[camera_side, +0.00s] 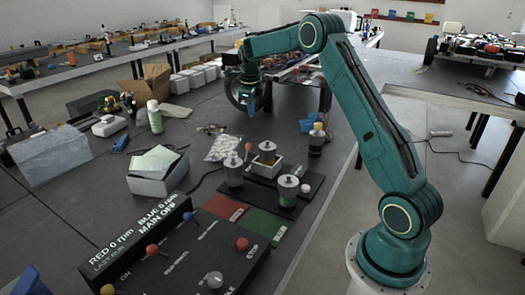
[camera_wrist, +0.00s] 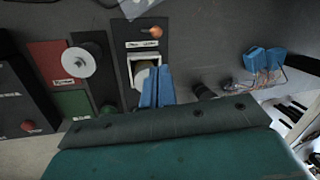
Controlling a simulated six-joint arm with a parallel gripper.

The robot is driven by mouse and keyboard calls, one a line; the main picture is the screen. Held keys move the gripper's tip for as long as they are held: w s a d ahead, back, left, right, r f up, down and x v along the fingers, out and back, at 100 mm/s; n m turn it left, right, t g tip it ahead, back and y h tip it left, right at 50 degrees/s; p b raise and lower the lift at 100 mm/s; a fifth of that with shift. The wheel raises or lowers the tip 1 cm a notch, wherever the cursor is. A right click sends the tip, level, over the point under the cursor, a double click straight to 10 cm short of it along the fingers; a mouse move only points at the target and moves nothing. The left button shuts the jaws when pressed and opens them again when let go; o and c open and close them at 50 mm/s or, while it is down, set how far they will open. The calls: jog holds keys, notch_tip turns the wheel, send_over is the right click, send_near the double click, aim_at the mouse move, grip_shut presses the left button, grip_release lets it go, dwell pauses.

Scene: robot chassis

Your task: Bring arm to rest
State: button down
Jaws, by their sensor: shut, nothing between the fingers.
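My teal arm (camera_side: 365,105) reaches up and over from its white base at the lower right in the side view. Its end hangs down above the bench. In the wrist view my gripper (camera_wrist: 156,98) shows as two blue fingers lying close together, shut and empty. Behind the fingers in that view is a white square-rimmed holder (camera_wrist: 140,58). The side view shows the fingers well above the bench, apart from the things on it.
A black control console (camera_side: 180,255) stands at the front. Red (camera_side: 222,207) and green (camera_side: 262,224) pads lie beside it. Blue parts with wires (camera_wrist: 262,62) lie at the right in the wrist view.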

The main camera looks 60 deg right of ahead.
jog(key=s+a+r+n+t, duration=0.1)
jog(key=s+a+r+n, duration=0.65)
jog(key=a, duration=0.25)
jog(key=s+a+r+n+t, duration=0.1)
jog(key=s+a+r+n, duration=0.5)
jog(key=a+r+n, duration=0.25)
jog(key=s+a+f+n+t+y, duration=0.1)
jog(key=s+a+f+n, duration=0.1)
jog(key=s+a+n, duration=0.4)
jog(key=s+a+f+n+t+y, duration=0.1)
jog(key=s+a+f+n, duration=0.1)
jog(key=s+a+n, duration=0.4)
jog(key=s+n, duration=0.5)
jog(key=s, duration=0.3)
jog(key=shift+s+f, duration=0.25)
jog(key=shift+s, duration=0.15)
